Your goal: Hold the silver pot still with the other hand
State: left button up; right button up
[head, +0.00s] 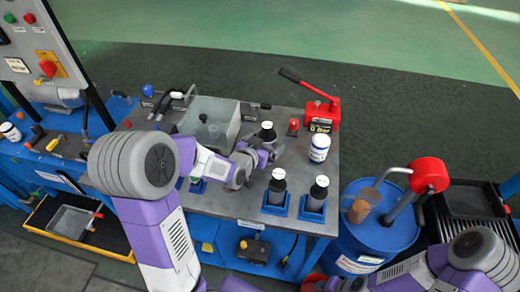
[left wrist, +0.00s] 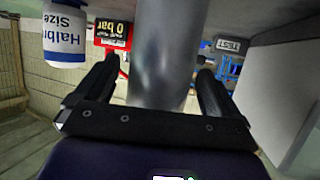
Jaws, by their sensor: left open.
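The silver pot, a grey cylinder with a dark-and-white top (head: 267,132), stands upright on the grey bench top, near its middle. In the left wrist view its plain metal side (left wrist: 168,45) fills the space between my left fingers. My left gripper (head: 270,152) is open, with one finger on each side of the pot; I cannot tell whether either finger touches it. The gripper hides the pot's lower part in the head view. My right arm is at the bottom right, beyond the bench's front edge; its gripper (head: 345,286) is cut off by the frame's lower edge.
Two similar pots (head: 276,187) (head: 317,195) stand in blue holders in front. A white labelled jar (head: 319,148) and a red hand pump (head: 320,112) are to the right. A grey translucent box (head: 212,122) is behind left. A blue drum (head: 370,240) stands right of the bench.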

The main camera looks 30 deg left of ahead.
pick_arm(q)
jog(key=shift+w+f, duration=0.15)
jog(key=shift+w, duration=0.2)
jog(key=c, duration=1.2)
dwell(0.4)
